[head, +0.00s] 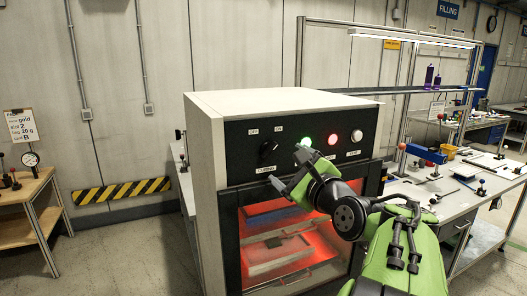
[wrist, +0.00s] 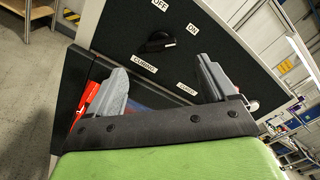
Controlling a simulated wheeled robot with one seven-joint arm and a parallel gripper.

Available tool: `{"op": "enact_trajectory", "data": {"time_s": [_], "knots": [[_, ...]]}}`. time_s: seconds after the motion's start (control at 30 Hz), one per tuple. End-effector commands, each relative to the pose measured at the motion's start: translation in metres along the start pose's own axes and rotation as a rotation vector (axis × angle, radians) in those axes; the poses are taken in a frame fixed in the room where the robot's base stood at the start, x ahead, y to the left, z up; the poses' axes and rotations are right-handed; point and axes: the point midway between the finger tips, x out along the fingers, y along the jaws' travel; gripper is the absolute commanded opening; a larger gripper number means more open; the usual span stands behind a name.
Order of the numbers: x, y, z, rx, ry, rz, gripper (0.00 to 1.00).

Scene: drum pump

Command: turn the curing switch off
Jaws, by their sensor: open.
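The curing switch (head: 268,147) is a black rotary knob on the dark front panel of a pale cabinet (head: 226,150). It sits under OFF and ON labels and above a CURING label. Its handle seems to lean toward ON. In the wrist view the knob (wrist: 157,43) lies ahead of the fingertips, roughly centred between them. My gripper (head: 286,167) is in front of the panel, just right of and below the knob. In the wrist view my gripper (wrist: 160,68) is open, with nothing between its grey fingers. The fingers look clear of the knob.
A green light (head: 306,140), a red light (head: 332,139) and a white round control (head: 357,136) sit right of the switch. Below, a window (head: 290,250) glows red over trays inside. A workbench (head: 455,200) stands close at right. Open floor lies left.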

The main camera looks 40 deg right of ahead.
Motion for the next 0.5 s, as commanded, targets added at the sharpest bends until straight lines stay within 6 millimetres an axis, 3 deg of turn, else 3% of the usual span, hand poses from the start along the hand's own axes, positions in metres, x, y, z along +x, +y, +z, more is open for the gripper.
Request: {"op": "enact_trajectory", "data": {"time_s": [0.3,0.5], "knots": [[0.076,0.000,0.002,0.000,-0.001,0.003,0.85],[0.095,0.000,0.001,-0.002,0.000,0.001,0.85]]}}
